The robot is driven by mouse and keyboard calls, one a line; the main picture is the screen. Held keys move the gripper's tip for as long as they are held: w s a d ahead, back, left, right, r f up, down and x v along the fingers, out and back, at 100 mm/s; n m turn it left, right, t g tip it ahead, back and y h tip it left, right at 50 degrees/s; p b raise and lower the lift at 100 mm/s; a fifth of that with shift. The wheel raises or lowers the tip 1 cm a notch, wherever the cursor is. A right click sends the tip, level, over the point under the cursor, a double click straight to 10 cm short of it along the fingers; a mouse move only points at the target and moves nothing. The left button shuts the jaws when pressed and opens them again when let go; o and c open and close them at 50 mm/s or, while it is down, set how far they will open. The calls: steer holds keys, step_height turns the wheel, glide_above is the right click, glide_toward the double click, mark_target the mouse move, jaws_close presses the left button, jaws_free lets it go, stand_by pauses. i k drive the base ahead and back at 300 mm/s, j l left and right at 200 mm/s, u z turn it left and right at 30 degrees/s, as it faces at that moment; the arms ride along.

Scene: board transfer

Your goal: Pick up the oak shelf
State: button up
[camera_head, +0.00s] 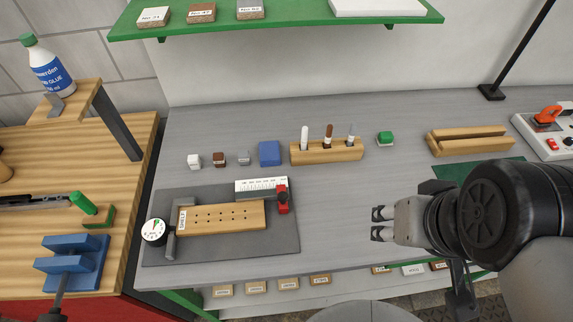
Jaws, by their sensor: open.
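The oak shelf (246,217) is a light wooden board with rows of small holes and a white label at its left end. It lies on a dark grey plate (205,253) on the grey bench. A round dial gauge (154,231) stands at its left end and a red clamp-like piece (282,198) with a white scale (262,185) at its right end. My gripper (377,224) is open and empty to the right of the board, clear of it, fingers pointing left.
A wooden block with several markers (326,152), a blue block (269,153) and small cubes stand behind the plate. A grooved wooden block (468,140) sits at the back right. A green shelf (290,14) hangs above. The bench between board and gripper is clear.

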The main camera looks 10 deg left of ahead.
mark_target(231, 217)
steer(key=j+u, duration=0.1)
steer(key=u, duration=1.35)
steer(key=i+l+z, duration=0.1)
steer(key=z, duration=0.25)
steer(key=l, duration=0.1)
